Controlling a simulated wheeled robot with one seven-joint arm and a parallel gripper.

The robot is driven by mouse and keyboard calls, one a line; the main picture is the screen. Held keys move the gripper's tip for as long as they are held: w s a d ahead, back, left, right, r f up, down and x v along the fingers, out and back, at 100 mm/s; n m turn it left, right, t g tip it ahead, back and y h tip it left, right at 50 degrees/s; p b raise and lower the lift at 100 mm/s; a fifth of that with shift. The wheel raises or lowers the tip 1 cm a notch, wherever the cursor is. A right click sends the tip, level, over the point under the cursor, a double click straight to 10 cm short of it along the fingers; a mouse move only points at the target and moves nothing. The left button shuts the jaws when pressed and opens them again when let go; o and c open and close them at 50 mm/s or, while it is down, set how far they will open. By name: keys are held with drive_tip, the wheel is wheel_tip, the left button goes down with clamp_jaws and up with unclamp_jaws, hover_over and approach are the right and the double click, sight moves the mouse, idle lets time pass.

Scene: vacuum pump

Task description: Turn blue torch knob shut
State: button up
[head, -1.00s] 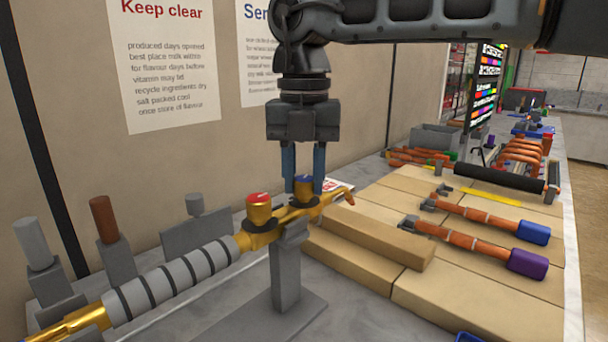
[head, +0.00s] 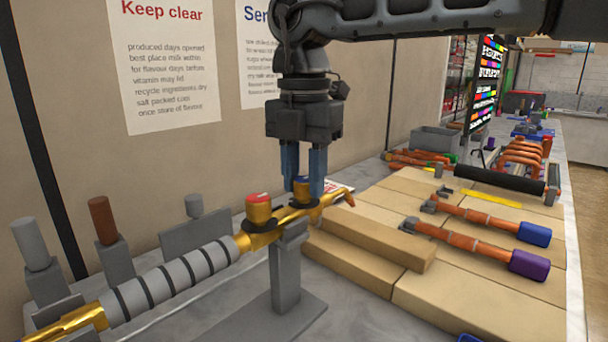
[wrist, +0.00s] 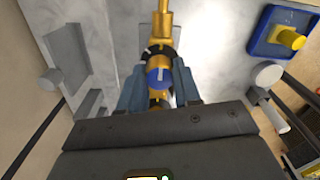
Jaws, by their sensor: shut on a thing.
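The gold torch (head: 75,321) with a grey ribbed handle lies tilted on a grey stand (head: 286,275). A red-topped knob (head: 258,208) sits on its body. The blue-topped knob (head: 301,184) is farther along toward the tip; it also shows in the wrist view (wrist: 158,77) with a white mark. My gripper (head: 303,185) points down, its two blue-grey fingers shut on the blue knob's sides. In the head view the fingers partly hide this knob. The wrist view shows the fingers (wrist: 158,88) on either side of it.
Wooden blocks (head: 370,240) lie right of the stand, close to the torch tip. Copper pipes with a blue end (head: 534,234) and a purple end (head: 529,263) lie on boards. Grey posts (head: 36,245) stand at left, before the wall.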

sight(304, 179)
drive_tip(key=o, duration=1.1)
drive_tip(key=shift+c, duration=0.2)
drive_tip(key=shift+r, duration=0.15)
wheel_tip(304, 179, up, 8)
drive_tip(key=shift+f, duration=0.25)
